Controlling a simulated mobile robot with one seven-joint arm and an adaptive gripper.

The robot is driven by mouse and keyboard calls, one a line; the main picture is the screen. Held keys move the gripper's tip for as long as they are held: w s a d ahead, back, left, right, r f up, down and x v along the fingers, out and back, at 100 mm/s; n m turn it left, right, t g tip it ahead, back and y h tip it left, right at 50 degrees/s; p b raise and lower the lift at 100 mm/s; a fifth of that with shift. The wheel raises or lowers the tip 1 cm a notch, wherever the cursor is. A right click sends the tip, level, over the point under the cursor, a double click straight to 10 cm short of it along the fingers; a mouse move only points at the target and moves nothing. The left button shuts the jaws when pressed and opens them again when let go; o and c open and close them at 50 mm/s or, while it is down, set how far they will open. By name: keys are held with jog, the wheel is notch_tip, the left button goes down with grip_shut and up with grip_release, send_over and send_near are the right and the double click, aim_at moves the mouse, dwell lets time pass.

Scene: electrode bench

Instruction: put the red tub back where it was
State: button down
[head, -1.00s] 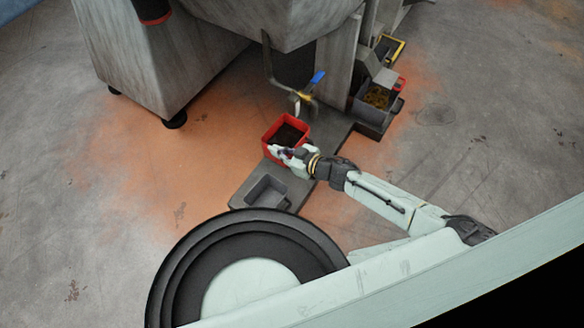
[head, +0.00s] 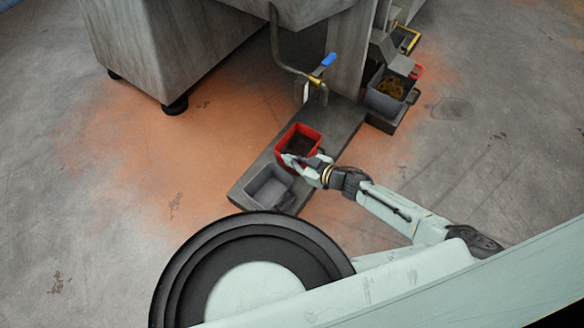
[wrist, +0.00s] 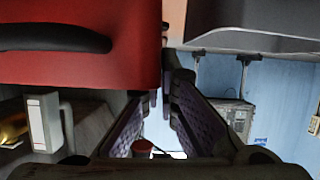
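The red tub (head: 279,151) holds dark contents and is close behind the grey tub (head: 251,193), over the dark slab below the tap. I cannot tell whether it touches the slab. My gripper (head: 296,160) is at the tub's front right side, its fingers close together and seemingly shut on it. In the wrist view the red tub's wall (wrist: 120,68), with a black handle on it, fills the top left. My finger pads (wrist: 158,100) converge at its edge; their hold is partly hidden. A grey surface, perhaps the grey tub, fills the top right.
A tap with a blue lever (head: 328,60) hangs behind the red tub. A grey bin (head: 378,101) with brownish contents stands at right, with a red-edged item beside it. The dark slab (head: 345,120) has bare room under the tap. The machine body (head: 150,50) stands behind left.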

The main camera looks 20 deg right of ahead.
jog(key=shift+f+b, duration=0.5)
jog(key=shift+f, duration=1.25)
jog(key=shift+f, duration=0.2)
jog(key=c, duration=2.1)
grip_release()
jog(key=shift+r, duration=0.2)
jog(key=shift+p+v, duration=1.8)
jog(key=shift+v, duration=4.2)
